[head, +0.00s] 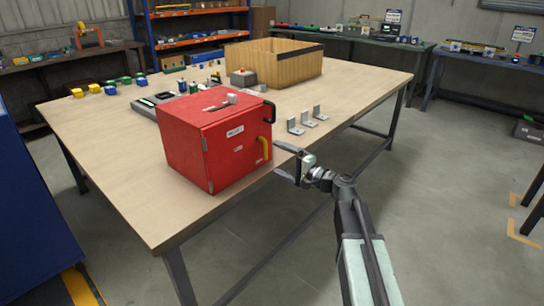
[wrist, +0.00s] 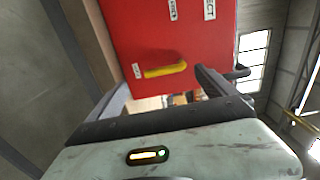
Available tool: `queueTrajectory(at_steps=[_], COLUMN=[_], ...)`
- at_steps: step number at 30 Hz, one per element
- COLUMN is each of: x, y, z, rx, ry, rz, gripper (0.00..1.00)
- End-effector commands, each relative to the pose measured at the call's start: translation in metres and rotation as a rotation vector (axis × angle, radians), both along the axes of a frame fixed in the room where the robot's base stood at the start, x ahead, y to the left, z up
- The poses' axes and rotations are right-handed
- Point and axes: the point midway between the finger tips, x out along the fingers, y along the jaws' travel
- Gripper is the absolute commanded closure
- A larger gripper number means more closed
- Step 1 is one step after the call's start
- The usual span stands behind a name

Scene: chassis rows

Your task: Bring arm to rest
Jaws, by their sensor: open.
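My gripper (head: 284,163) is open and empty in the head view, just off the table's near right edge, with its fingers pointing left toward a red box. My arm (head: 352,222) reaches up to it from the lower right. The red box (head: 196,148) stands on the wooden table (head: 130,195), with a yellow handle (head: 263,148) on its right face. In the wrist view the red box (wrist: 185,28) fills the upper middle. Its yellow handle (wrist: 165,70) shows between the two spread fingers, apart from them.
Metal angle brackets (head: 296,127) stand on the table behind my gripper. A wooden crate (head: 273,66) and small coloured blocks (head: 94,88) lie farther back. A blue cabinet (head: 35,200) is at the left. The floor (head: 450,170) right of my arm is clear.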

Motion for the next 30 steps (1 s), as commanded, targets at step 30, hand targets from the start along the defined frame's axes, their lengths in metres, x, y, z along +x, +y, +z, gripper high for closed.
queueTrajectory(at_steps=[30], x=[-0.230], y=[-0.158], z=[-0.237], rx=[-1.456], ry=[0.479], rz=[0.484], gripper=[0.05])
